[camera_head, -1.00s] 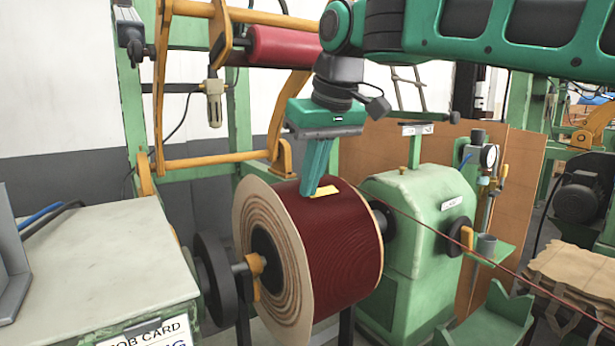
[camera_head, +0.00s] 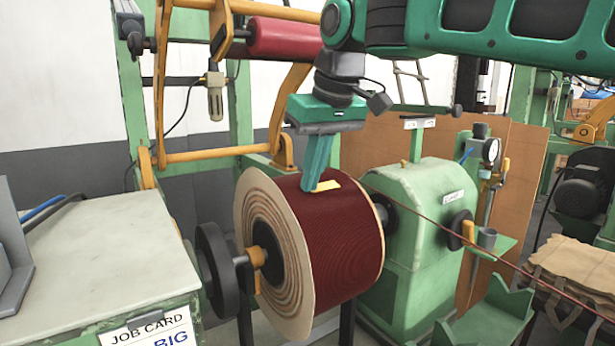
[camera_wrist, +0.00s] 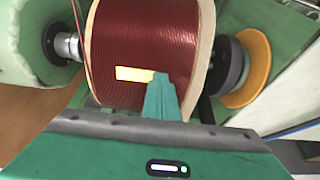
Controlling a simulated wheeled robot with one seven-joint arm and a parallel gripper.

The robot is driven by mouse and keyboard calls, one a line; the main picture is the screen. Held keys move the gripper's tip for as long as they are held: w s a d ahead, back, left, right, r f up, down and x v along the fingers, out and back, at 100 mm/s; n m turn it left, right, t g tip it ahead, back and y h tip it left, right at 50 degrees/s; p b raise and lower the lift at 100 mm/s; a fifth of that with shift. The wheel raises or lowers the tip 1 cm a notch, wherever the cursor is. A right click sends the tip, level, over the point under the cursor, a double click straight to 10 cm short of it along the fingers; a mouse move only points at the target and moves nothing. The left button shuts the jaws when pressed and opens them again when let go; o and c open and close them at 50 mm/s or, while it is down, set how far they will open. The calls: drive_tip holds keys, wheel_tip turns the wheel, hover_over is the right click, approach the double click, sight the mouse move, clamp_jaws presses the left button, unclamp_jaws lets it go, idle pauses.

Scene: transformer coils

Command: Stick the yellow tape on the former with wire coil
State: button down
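The former (camera_head: 262,285) is a large spool with pale round flanges, wound with dark red wire coil (camera_head: 345,235). A short strip of yellow tape (camera_head: 329,185) shows at the top of the winding. In the wrist view the tape (camera_wrist: 133,74) appears to lie against the wire coil (camera_wrist: 135,40), between the flanges. My gripper (camera_head: 312,190) points down at the winding with its fingers together. Its tips (camera_wrist: 162,80) overlap the tape's right end in the wrist view and hide it. I cannot tell whether the tape is pinched between the tips.
The former is on a shaft beside a green machine housing (camera_head: 415,215). A wire (camera_head: 440,225) runs off to the right. A yellow frame with a red roller (camera_head: 285,37) stands behind. A pale-topped cabinet (camera_head: 100,240) is at the left. Brown sacks (camera_head: 575,265) lie at the right.

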idle(0.4)
drive_tip(key=c, duration=1.4)
unclamp_jaws()
drive_tip(key=shift+o, duration=0.2)
drive_tip(key=shift+r, duration=0.15)
drive_tip(key=shift+w+r, duration=0.1)
drive_tip(key=shift+r, duration=2.2)
drive_tip(key=shift+d, duration=0.1)
